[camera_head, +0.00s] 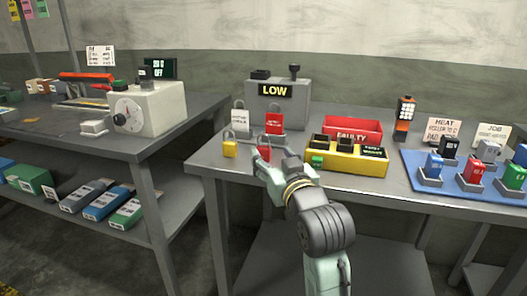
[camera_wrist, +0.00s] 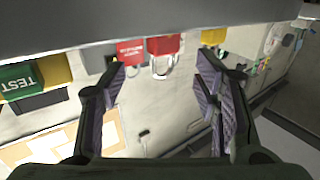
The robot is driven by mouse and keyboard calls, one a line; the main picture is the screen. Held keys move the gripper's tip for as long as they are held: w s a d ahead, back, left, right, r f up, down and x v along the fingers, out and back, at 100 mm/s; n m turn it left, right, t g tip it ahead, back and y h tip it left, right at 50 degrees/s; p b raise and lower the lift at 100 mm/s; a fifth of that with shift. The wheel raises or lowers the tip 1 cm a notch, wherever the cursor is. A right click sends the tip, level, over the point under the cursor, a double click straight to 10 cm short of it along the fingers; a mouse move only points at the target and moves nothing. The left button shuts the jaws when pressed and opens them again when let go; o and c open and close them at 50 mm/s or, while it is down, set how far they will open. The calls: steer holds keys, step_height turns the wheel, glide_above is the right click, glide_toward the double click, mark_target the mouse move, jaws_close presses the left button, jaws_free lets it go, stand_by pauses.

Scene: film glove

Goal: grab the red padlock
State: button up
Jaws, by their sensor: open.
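The red padlock (camera_wrist: 163,45) shows in the wrist view with its metal shackle, upside down in this picture. It lies in the gap between the two fingers of my open gripper (camera_wrist: 163,70), and neither finger visibly touches it. How far ahead of the fingertips it is, I cannot tell exactly. In the head view the red padlock (camera_head: 264,150) stands near the front left edge of the grey table, partly hidden behind my gripper (camera_head: 264,160).
A yellow padlock (camera_head: 230,149) stands left of the red one. A yellow tray (camera_head: 345,162) and a red FAULTY bin (camera_head: 352,130) sit to the right. A grey LOW box (camera_head: 278,105) stands at the back.

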mark_target(265, 148)
steer(key=x, duration=0.1)
steer(key=p+x, duration=0.1)
steer(key=x, duration=0.3)
steer(key=shift+s+a+r, duration=0.1)
steer(key=shift+a+r, duration=0.05)
steer(key=shift+r, duration=0.2)
steer(key=shift+w+a, duration=0.15)
steer(key=shift+w, duration=0.3)
jaws_close()
